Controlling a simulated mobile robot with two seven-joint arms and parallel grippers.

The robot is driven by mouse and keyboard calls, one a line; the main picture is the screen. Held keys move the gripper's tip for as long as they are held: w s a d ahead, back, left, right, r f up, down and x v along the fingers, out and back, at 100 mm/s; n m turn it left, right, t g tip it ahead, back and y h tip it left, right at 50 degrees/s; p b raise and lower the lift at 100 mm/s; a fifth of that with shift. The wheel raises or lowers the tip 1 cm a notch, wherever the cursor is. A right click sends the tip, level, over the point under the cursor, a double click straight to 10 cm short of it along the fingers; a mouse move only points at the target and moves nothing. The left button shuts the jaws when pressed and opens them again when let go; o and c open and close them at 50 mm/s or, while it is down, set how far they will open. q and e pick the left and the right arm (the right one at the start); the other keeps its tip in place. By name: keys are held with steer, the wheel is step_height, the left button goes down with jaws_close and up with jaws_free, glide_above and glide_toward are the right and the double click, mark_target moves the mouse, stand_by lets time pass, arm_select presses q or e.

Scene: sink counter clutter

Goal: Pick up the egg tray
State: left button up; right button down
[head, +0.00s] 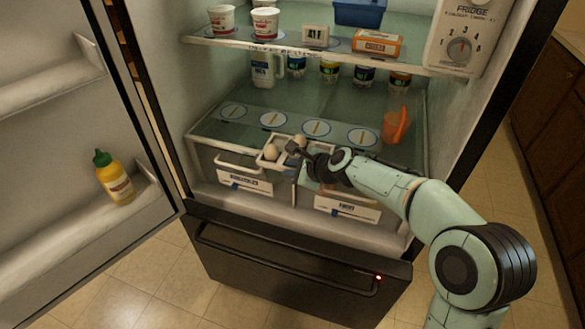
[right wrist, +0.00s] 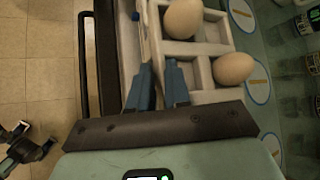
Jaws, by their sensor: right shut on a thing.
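The egg tray (head: 263,159) is a small white tray with square compartments, on the front of the fridge's lower glass shelf, above the drawers. It holds two brown eggs, and it also shows in the right wrist view (right wrist: 196,48). My right gripper (head: 292,150) reaches in from the right at the tray's near right side. In the right wrist view its blue fingers (right wrist: 159,82) are shut on the tray's wall, beside the eggs. The gripper and arm hide part of the tray in the head view.
Several round mats (head: 273,119) lie behind the tray, with jars and a white jug (head: 263,70) farther back. An upper shelf (head: 340,52) hangs above. The open door (head: 80,220) holds a yellow bottle (head: 114,180).

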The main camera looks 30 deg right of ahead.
steer(key=c, duration=1)
jaws_free()
steer(key=shift+w+d, duration=0.1)
steer(key=shift+d, duration=0.05)
steer(key=p+v, duration=0.1)
steer(key=v, duration=1.2)
steer(key=shift+r, duration=0.1)
